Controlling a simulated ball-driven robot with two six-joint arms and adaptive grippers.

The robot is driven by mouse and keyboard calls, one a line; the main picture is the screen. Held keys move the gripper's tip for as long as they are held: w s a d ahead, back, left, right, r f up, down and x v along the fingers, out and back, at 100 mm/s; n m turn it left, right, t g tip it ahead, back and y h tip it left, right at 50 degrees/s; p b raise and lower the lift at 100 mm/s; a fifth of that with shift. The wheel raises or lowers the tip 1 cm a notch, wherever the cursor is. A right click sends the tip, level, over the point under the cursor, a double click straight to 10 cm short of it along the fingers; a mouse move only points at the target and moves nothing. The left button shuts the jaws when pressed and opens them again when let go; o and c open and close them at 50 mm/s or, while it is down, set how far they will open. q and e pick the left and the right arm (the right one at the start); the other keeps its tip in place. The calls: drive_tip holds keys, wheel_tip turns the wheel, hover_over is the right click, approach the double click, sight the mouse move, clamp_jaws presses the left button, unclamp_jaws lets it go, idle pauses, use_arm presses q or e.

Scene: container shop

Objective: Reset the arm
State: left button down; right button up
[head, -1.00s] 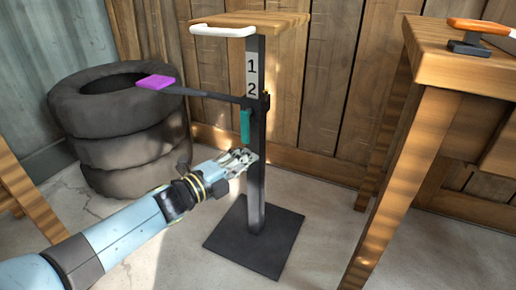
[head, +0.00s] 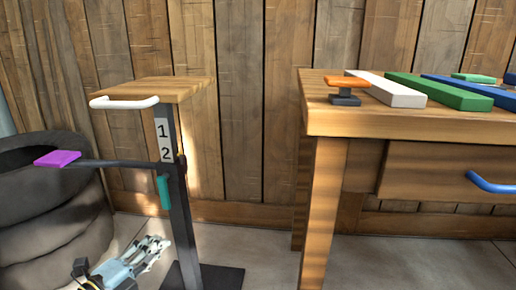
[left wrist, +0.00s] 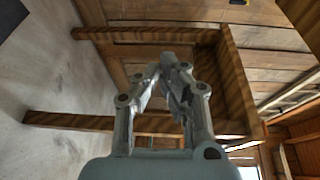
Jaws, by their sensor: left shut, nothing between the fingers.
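My left gripper (head: 152,250) is low at the lower left of the head view, just left of the black post of a small stand (head: 182,220). It is shut and empty. In the left wrist view its fingers (left wrist: 168,62) come together at the tips, with wooden beams beyond them. The stand has a wooden top (head: 160,88) with a white handle (head: 124,102), a label reading 1 and 2, a dark side arm ending in a purple pad (head: 57,158), and a teal handle (head: 164,192) above the gripper. My right gripper is not in view.
A stack of black tyres (head: 50,215) stands at the left. A wooden table (head: 400,122) at the right carries an orange-topped clamp-like item (head: 345,88), a white bar (head: 385,90), a green bar (head: 436,92) and blue pieces. Its drawer has a blue handle (head: 492,184). Bare floor lies between stand and table.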

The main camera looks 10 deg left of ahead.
use_arm(q)
drive_tip(key=s+a+f+n+g+y+p, duration=0.1)
drive_tip(key=s+f+n+g+p, duration=0.4)
drive_tip(key=s, duration=1.2)
drive_tip(key=s+a+f+n+g+y+p, duration=0.1)
drive_tip(key=s+f+n+g+y+p, duration=0.2)
drive_tip(key=s, duration=1.5)
drive_tip(key=s+a+f+n+g+y+p, duration=0.2)
drive_tip(key=s+f+n+g+p, duration=0.5)
drive_tip(key=s, duration=1.1)
drive_tip(key=f+n+y+p, duration=0.1)
drive_tip(key=n+p, duration=0.3)
drive_tip(key=n, duration=0.3)
drive_tip(key=shift+g, duration=0.4)
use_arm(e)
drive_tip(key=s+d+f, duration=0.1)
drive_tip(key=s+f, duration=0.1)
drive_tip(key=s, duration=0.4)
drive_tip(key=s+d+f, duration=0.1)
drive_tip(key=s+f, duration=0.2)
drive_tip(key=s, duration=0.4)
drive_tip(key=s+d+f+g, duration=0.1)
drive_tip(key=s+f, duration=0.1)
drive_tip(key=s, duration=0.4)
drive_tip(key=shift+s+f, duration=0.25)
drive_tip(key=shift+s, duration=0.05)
use_arm(q)
drive_tip(key=shift+s, duration=0.1)
